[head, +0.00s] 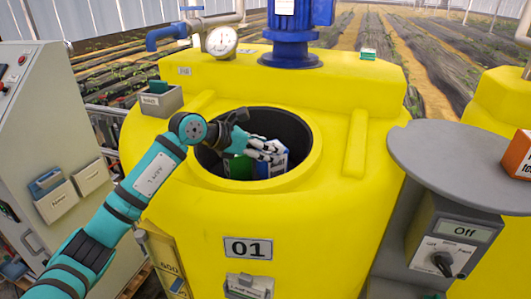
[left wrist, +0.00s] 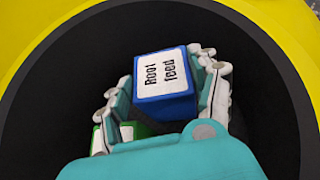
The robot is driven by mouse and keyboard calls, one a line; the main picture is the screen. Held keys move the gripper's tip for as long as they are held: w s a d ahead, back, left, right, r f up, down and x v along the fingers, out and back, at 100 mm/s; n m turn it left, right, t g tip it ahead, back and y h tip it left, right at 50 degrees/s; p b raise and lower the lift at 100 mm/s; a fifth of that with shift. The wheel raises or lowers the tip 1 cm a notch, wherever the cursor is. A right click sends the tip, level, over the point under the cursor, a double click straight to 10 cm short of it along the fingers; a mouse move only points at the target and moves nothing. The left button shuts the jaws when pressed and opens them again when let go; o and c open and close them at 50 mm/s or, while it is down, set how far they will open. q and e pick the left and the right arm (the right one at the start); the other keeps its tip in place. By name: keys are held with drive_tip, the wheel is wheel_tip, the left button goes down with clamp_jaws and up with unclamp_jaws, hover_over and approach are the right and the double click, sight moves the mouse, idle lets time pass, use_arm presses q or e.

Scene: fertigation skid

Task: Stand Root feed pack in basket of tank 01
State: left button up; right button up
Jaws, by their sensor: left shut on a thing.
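The Root feed pack (left wrist: 162,95) is a blue box with a white label on its top face, reading "Root feed" in the left wrist view. It also shows in the head view (head: 279,163). My left gripper (head: 264,151) is shut on it, with fingers on both sides, inside the dark round opening of the yellow tank 01 (head: 200,225). A green and white pack (head: 238,167) is beside it in the opening, partly hidden by my gripper. The basket is not clearly told apart from the dark interior. My right gripper is not in view.
A blue motor (head: 291,35) and a pressure gauge (head: 221,41) stand behind the opening. A grey round table (head: 440,150) with an orange box (head: 518,155) is at right, above a switch box (head: 447,245). A grey cabinet (head: 35,110) is at left.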

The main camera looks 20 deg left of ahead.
sight(266, 170)
use_arm(q)
wheel_tip(266, 170, down, 2)
drive_tip(key=shift+f+p, duration=0.15)
drive_tip(key=shift+p, duration=0.15)
drive_tip(key=shift+w+f, duration=0.1)
drive_tip(key=shift+f, duration=0.3)
drive_tip(key=o, duration=1.7)
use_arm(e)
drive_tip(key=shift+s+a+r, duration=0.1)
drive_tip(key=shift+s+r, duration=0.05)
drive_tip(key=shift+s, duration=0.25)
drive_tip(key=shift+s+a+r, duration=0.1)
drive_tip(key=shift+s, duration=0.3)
use_arm(q)
drive_tip(key=shift+r, duration=0.1)
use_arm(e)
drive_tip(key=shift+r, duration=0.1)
